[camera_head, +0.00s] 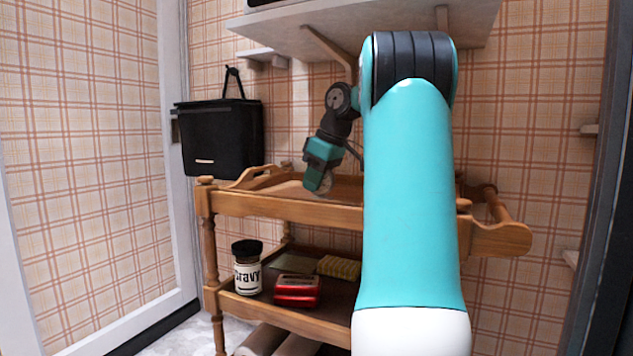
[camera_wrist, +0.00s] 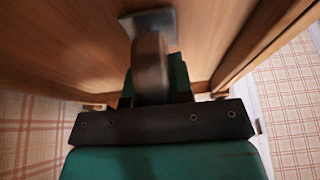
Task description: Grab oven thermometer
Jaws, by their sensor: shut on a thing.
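My gripper (camera_head: 318,183) points down at the top tray of the wooden cart (camera_head: 285,208) in the head view. In the wrist view my gripper (camera_wrist: 154,78) is shut on a grey-brown thing, which looks like the oven thermometer (camera_wrist: 150,60), seen nearly edge-on. A flat grey square plate (camera_wrist: 148,20) at its far end is close to or on the wooden surface; I cannot tell if it touches. Its dial face does not show. In the head view the thermometer is small and mostly hidden by the gripper.
The cart's raised wooden rim surrounds the top tray. Its lower shelf holds a gravy jar (camera_head: 248,267), a red box (camera_head: 298,290) and a yellow item (camera_head: 338,267). A black bin (camera_head: 220,140) is behind at left. A wall shelf (camera_head: 330,25) hangs above.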

